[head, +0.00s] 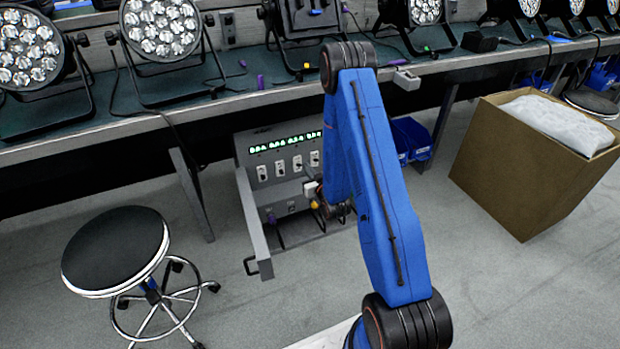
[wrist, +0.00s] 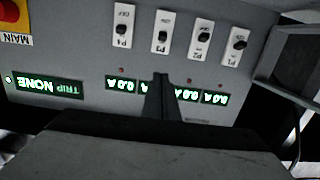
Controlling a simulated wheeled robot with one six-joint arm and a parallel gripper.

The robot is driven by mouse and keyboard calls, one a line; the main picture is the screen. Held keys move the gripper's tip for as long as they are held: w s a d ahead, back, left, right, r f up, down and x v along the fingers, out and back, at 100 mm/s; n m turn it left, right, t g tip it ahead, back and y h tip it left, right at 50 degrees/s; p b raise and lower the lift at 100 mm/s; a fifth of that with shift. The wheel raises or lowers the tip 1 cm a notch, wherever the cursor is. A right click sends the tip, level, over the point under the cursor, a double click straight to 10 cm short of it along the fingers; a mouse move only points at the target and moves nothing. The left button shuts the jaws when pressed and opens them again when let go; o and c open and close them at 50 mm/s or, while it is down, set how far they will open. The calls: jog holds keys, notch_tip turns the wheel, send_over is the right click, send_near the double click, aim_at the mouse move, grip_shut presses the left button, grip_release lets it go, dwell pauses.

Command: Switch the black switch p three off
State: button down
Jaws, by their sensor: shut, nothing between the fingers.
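The power box (head: 250,143) stands below the bench, with a row of black switches on white plates under green displays. In the wrist view the panel is upside down. The plate of black switch p three (wrist: 162,32) is second from the left, between p four (wrist: 124,27) and p two (wrist: 201,38); it also shows in the head view (head: 297,164). The small labels and lever positions are hard to read. My gripper (wrist: 162,80) is shut and empty, its tips in front of the display row, in line with p three. My arm hides part of the box in the head view.
A red and yellow MAIN switch (wrist: 10,12) and a TRIP NONE display (wrist: 45,86) are beside the row. The bench (head: 215,104) with par cans (head: 160,28) is above. A stool (head: 115,250) stands left, a cardboard box (head: 525,165) right. Open floor lies between.

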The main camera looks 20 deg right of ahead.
aim_at(299, 164)
jog(key=f, duration=0.1)
jog(key=s+f, duration=0.1)
jog(key=f+t, duration=0.1)
jog(key=shift+s+d+f, duration=0.2)
jog(key=shift+s+f, duration=0.05)
jog(key=shift+f, duration=0.05)
jog(key=shift+w, duration=0.1)
jog(key=shift+w, duration=4.85)
jog(key=shift+f, duration=1.2)
jog(key=shift+s+r, duration=0.2)
jog(key=shift+s, duration=0.65)
jog(key=shift+s+r, duration=0.15)
jog(key=shift+s, duration=0.7)
jog(key=shift+s+r, duration=0.2)
jog(key=shift+s, duration=0.65)
